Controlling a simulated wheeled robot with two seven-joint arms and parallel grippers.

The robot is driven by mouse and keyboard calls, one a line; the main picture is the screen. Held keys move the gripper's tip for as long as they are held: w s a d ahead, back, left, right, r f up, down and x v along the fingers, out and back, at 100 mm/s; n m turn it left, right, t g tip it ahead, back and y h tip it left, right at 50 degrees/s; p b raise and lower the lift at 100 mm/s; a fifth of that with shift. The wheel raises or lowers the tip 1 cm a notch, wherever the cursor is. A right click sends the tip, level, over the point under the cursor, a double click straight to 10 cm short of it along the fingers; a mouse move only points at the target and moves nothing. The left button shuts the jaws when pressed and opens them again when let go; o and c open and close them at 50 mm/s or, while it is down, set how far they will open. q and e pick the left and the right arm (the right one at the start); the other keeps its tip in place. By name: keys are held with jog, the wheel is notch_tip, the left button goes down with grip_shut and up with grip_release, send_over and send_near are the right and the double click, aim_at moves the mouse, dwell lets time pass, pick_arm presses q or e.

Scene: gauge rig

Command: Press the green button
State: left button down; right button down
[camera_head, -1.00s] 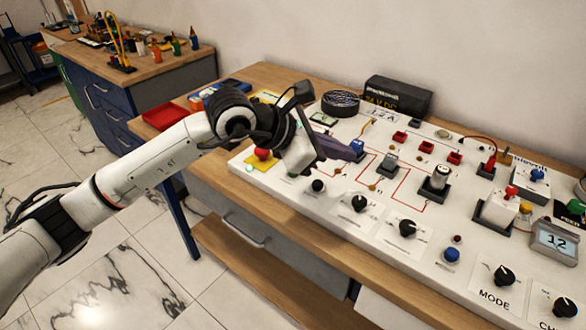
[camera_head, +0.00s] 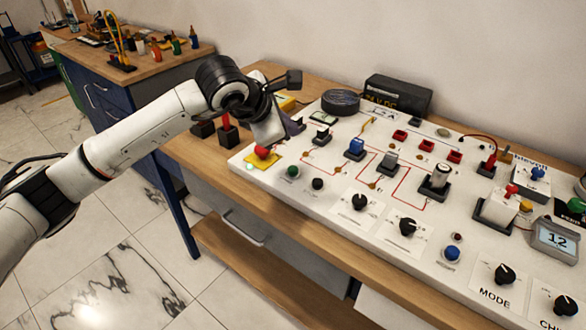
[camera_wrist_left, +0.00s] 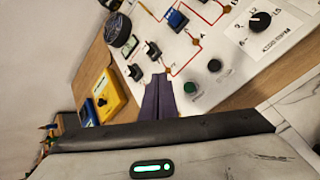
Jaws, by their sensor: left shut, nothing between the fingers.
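The green button (camera_head: 292,172) sits in a dark collar near the front left of the white panel (camera_head: 330,205). It is uncovered, and it also shows in the left wrist view (camera_wrist_left: 190,88), to the right of the fingers. A black button (camera_head: 318,184) stands just right of it. My left gripper (camera_head: 297,124) is shut and empty, above the panel's left end and behind the green button. Its purple fingers (camera_wrist_left: 158,98) lie together in the left wrist view, apart from the green button. My right gripper is in neither view.
A red mushroom button (camera_head: 262,152) on a yellow plate stands left of the green button. Switches (camera_head: 356,148), black knobs (camera_head: 359,202) and a blue button (camera_head: 452,254) fill the panel. A yellow meter (camera_wrist_left: 107,95) lies beside the panel. The wooden front edge is clear.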

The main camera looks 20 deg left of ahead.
pick_arm(q)
notch_tip(320, 180, down, 7)
jog(key=b, duration=0.3)
jog(key=shift+f+b, duration=0.2)
jog(key=shift+b, duration=0.2)
jog(key=shift+f+b, duration=0.25)
jog(key=shift+b, duration=0.05)
dwell(1.3)
jog(key=shift+f+b, duration=0.4)
jog(key=shift+b, duration=0.25)
jog(key=shift+f+b, duration=0.6)
jog(key=shift+b, duration=0.05)
dwell(0.6)
jog(key=shift+r, duration=0.1)
jog(key=shift+r+p, duration=0.35)
jog(key=shift+r, duration=0.55)
jog(key=shift+r, duration=0.1)
jog(key=shift+r+p, duration=1.15)
jog(key=shift+r, duration=1.25)
